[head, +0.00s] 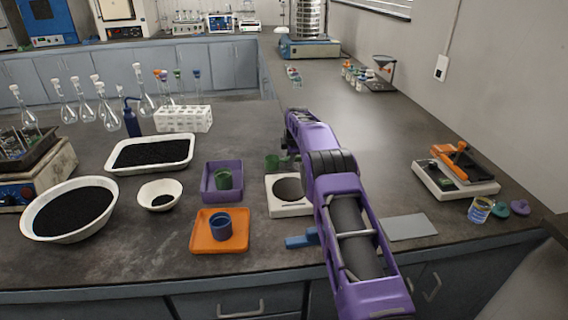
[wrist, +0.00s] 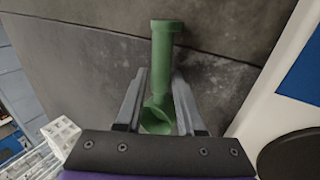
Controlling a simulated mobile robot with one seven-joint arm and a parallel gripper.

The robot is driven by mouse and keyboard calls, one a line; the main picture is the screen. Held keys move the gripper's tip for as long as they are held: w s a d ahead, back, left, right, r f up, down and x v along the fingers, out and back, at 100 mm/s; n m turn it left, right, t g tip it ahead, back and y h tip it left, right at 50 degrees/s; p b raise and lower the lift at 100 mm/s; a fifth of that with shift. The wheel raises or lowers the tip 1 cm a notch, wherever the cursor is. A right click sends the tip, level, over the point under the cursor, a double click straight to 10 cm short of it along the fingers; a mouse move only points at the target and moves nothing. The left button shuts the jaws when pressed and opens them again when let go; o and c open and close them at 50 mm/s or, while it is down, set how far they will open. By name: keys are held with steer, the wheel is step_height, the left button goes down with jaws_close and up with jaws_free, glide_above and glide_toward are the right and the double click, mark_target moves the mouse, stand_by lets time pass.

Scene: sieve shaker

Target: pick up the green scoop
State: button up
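The green scoop (wrist: 163,60) shows in the wrist view, with its round bowl near my gripper's base and its handle pointing away past the fingertips. My gripper (wrist: 160,76) is open, with one finger on each side of the scoop; I cannot tell whether either finger touches it. In the head view the green scoop (head: 272,161) is a small green patch just left of my gripper (head: 290,157), partly hidden by my arm.
The white balance (head: 290,208) is in front of the scoop, partly behind my arm. A purple tray (head: 208,192) with a green cup and an orange tray (head: 199,240) with a blue cup stand to the left. A white rack (head: 183,119) stands behind left.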

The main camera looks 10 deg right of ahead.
jaws_close()
step_height(320, 180, up, 10)
steer(key=p, duration=0.1)
steer(key=shift+p, duration=0.3)
stand_by(0.3)
